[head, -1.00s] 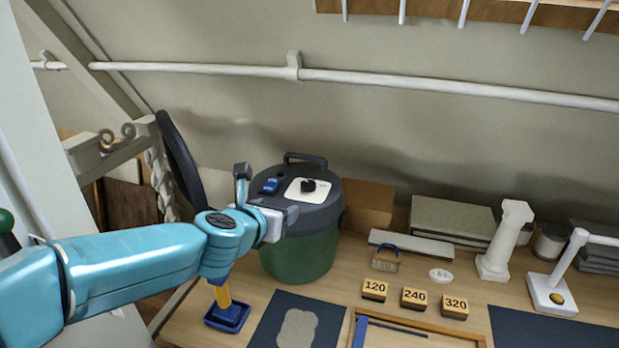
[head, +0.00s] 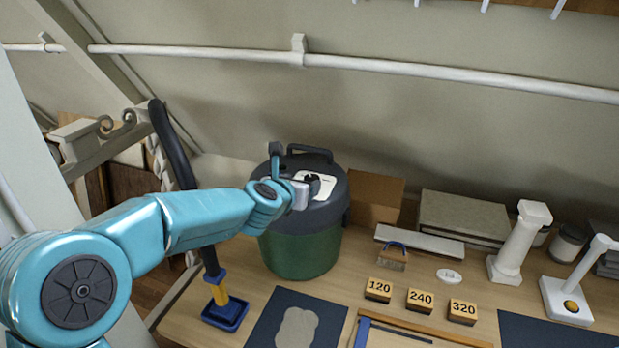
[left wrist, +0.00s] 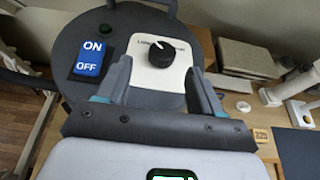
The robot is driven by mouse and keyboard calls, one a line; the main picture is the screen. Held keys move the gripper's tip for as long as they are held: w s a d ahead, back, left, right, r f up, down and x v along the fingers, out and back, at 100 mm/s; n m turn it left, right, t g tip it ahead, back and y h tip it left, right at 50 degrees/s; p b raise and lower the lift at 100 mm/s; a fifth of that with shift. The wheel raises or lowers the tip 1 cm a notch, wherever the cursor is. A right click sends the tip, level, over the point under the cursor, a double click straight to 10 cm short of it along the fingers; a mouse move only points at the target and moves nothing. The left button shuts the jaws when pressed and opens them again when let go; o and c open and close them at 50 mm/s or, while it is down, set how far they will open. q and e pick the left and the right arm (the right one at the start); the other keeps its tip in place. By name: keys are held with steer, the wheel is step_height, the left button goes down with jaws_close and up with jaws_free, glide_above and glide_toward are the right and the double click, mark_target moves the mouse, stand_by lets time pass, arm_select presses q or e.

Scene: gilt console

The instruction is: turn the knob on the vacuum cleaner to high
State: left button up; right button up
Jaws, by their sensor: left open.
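The vacuum cleaner (head: 303,252) has a green drum and a dark grey lid, and stands on the wooden bench. On its lid is a white plate (left wrist: 157,72) with a black round knob (left wrist: 161,53) and lettering partly hidden by the knob. A blue ON/OFF switch (left wrist: 90,60) sits to the left of the plate. My left gripper (left wrist: 158,78) is open above the lid, with its fingers on either side of the plate, short of the knob in the picture. In the head view my left gripper (head: 304,190) partly covers the lid and hides the switch. My right gripper is not in view.
Number blocks (head: 420,300), a small brush (head: 393,256), a white column (head: 520,242) and a white lamp-like stand (head: 575,290) are to the right. A blue-and-yellow tool (head: 222,300) stands left of the drum. A white pipe (head: 400,68) runs along the wall.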

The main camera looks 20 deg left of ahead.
mark_target(311, 179)
arm_select(q)
steer(key=p+x, duration=0.1)
steer(key=x, duration=0.5)
steer(key=shift+w+d+p, duration=0.1)
steer(key=shift+w+p, duration=0.1)
steer(key=shift+p, duration=0.1)
steer(key=shift+s+d+r, duration=0.2)
steer(key=shift+s, duration=0.1)
steer(key=shift+w+a+f, duration=0.15)
steer(key=shift+w, duration=0.05)
steer(key=c, duration=1.1)
steer(key=shift+o, duration=0.2)
